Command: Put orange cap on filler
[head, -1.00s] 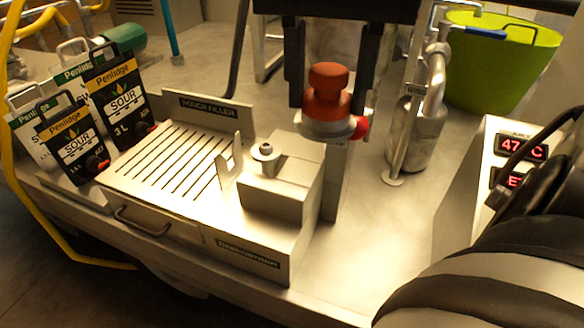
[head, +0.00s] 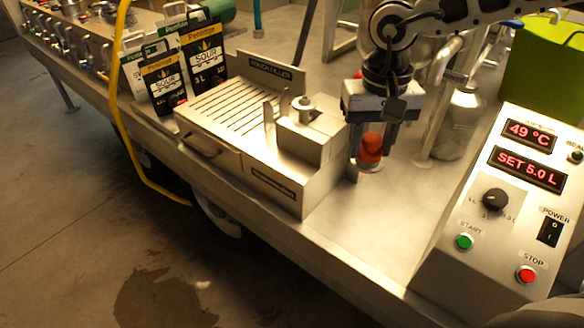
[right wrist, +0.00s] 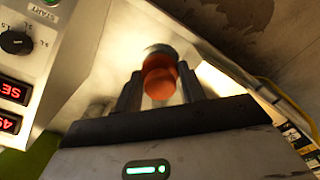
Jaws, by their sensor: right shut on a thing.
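The orange cap (head: 370,147) is a rounded orange-red knob with a grey metal disc at its lower end. My right gripper (head: 372,148) points down and is shut on the cap, with a dark finger on each side. In the right wrist view the cap (right wrist: 160,78) sits between the two fingers, its grey disc beyond them. The pouch filler (head: 285,150) stands just left of the gripper. Its small round metal spout (head: 301,104) is on top of the block and uncovered. The cap is apart from it, to the right. My left gripper is not in view.
Several Penlidge pouches (head: 165,88) stand left of the filler's slotted tray (head: 222,102). A control panel (head: 505,210) with a knob and buttons is at right. A metal canister (head: 461,122) and a green tub (head: 545,70) stand behind. The tabletop in front of the gripper is clear.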

